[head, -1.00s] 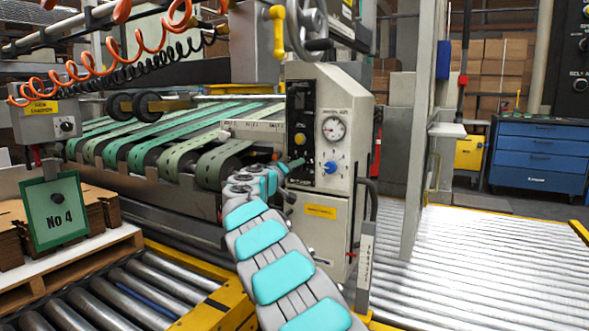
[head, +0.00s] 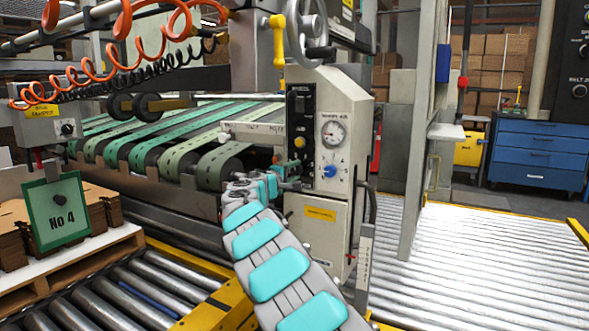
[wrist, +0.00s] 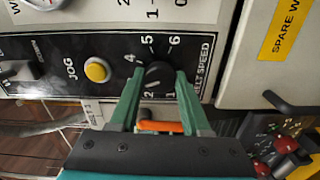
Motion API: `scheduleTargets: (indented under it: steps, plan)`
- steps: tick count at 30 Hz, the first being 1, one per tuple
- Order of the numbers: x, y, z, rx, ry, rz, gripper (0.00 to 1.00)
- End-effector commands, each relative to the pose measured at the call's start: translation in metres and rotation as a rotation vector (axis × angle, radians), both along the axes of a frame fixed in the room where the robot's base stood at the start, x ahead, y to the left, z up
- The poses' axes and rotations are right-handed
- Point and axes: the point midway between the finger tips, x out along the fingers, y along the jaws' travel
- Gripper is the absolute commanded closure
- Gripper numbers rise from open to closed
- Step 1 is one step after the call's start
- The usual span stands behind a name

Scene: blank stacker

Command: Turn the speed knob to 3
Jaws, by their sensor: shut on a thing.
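The black belt speed knob (wrist: 158,74) is on a black panel in the wrist view. The numbers 4, 5, 6, 1 and 2 show around it; the 3 is not visible, on the side where the left finger is. My gripper (wrist: 159,80) is shut on the knob, with one green finger on each side. A short white mark shows on the knob, but I cannot tell exactly where it points. In the head view my gripper (head: 292,185) is at the lower panel of the beige machine (head: 335,100), and the knob is hidden there.
A yellow jog button (wrist: 97,71) is left of the knob in the wrist view. A blue knob (head: 330,170) and a round gauge (head: 333,133) are on the machine's face. A black handle (wrist: 285,103) and red knobs (wrist: 285,143) are at the right.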

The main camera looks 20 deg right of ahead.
Motion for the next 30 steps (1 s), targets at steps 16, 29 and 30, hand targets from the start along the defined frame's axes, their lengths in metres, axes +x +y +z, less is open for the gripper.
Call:
scheduleTargets:
  steps: [16, 29, 30]
  plan:
    - [0.0002, -0.0001, -0.0020, -0.041, 0.058, 0.000, 1.00]
    - [0.0002, 0.0000, -0.0010, -0.042, 0.056, 0.000, 0.23]
    - [0.0002, 0.0000, -0.0009, -0.042, 0.056, 0.000, 0.23]
